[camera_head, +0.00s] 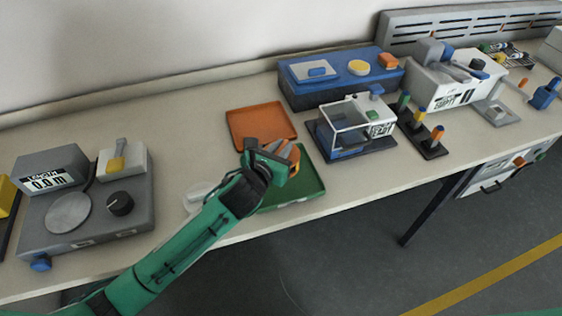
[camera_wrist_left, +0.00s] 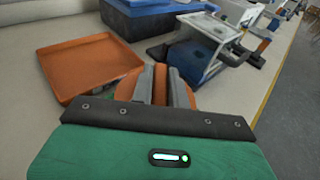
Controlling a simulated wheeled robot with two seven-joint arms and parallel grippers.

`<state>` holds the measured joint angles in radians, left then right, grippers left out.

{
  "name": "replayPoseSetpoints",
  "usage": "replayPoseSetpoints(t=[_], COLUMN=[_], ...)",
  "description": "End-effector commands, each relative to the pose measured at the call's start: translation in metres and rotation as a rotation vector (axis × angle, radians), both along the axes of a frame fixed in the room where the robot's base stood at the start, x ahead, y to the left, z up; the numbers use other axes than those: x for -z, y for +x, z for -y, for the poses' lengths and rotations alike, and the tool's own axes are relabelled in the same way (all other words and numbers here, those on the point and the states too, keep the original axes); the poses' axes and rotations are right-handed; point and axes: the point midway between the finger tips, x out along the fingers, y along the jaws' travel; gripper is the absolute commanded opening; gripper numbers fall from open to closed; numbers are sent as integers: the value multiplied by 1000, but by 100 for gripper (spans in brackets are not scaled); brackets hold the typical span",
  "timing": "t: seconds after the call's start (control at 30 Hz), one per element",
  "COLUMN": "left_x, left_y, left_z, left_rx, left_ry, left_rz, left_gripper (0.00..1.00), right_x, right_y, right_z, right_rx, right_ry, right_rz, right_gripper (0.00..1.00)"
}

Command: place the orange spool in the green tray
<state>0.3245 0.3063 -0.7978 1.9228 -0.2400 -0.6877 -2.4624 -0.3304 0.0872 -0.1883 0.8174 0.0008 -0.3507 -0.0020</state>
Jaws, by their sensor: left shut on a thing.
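The orange spool (camera_wrist_left: 127,85) is between the fingers of my left gripper (camera_wrist_left: 162,88) in the left wrist view; its orange flanges show on both sides. In the head view my left gripper (camera_head: 275,157) is shut on the spool (camera_head: 293,160), over the green tray (camera_head: 310,180). I cannot tell whether the spool touches the tray. My arm and gripper hide the tray's left part. My right gripper is in neither view.
An empty orange tray (camera_head: 258,122) lies just behind the green one. A clear-walled box machine (camera_head: 345,128) stands to the right. A grey length-measuring device (camera_head: 85,205) stands at the left. The table's front edge runs close by the green tray.

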Motion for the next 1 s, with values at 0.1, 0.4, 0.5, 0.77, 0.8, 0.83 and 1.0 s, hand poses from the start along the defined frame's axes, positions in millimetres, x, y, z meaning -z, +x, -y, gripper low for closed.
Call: replayPoseSetpoints(t=[0.1, 0.4, 0.5, 0.77, 0.8, 0.83, 1.0], left_x=[9, 49, 52, 53, 54, 55, 54], left_y=[1, 0, 0, 0, 0, 0, 0], left_z=[0, 0, 0, 0, 0, 0, 0], left_rx=[-1, -1, 0, 0, 0, 0, 0], left_ry=[-2, -2, -1, 0, -1, 0, -1], left_rz=[1, -1, 3, 2, 2, 1, 2], left_gripper=[0, 0, 0, 0, 0, 18, 38], right_x=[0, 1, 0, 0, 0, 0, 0], right_y=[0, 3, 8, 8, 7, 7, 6], right_z=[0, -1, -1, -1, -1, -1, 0], right_rx=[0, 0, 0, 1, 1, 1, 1], right_ry=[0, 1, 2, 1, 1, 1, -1], right_rz=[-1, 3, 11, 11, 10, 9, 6], right_gripper=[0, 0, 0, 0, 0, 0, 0])
